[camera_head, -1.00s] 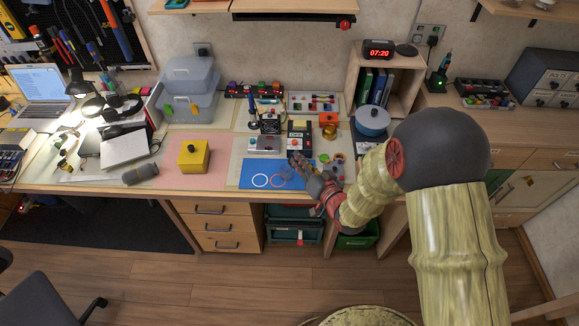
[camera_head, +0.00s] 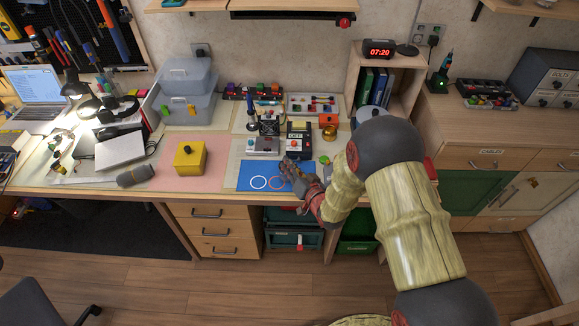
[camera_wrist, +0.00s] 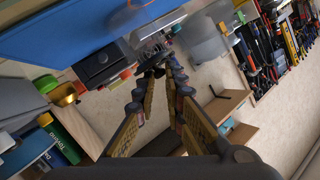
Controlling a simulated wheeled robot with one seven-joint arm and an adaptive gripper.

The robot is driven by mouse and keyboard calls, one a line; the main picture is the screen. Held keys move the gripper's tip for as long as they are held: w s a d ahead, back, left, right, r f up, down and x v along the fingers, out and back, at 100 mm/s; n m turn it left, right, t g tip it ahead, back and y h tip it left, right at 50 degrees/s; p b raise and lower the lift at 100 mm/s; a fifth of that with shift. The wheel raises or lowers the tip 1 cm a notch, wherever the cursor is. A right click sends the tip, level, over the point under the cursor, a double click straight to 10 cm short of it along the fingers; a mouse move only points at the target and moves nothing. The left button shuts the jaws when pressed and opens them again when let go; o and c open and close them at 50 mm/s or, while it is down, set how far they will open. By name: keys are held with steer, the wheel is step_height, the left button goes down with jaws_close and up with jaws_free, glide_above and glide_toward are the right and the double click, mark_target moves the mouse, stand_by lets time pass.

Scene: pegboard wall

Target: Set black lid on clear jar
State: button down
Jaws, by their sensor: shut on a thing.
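My gripper (camera_head: 287,166) is over the right part of the blue mat (camera_head: 250,168), near its far edge. In the wrist view, my gripper (camera_wrist: 155,76) has its fingertips close together around a small dark thing (camera_wrist: 154,70), which looks like the black lid. Its outline is mostly hidden by the fingers. I cannot make out the clear jar in either view; my arm covers part of the bench to the right of the mat.
A white ring and an orange ring mark the mat. Behind it stand a black device (camera_head: 299,141) and a grey box (camera_head: 263,145). A yellow box (camera_head: 189,157) stands left on a pink mat (camera_head: 208,178).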

steer(key=shift+r, duration=0.1)
steer(key=shift+f+b, duration=0.4)
steer(key=shift+b, duration=0.05)
steer(key=shift+f, duration=0.25)
steer(key=c, duration=1.9)
jaws_free()
steer(key=shift+r, duration=0.1)
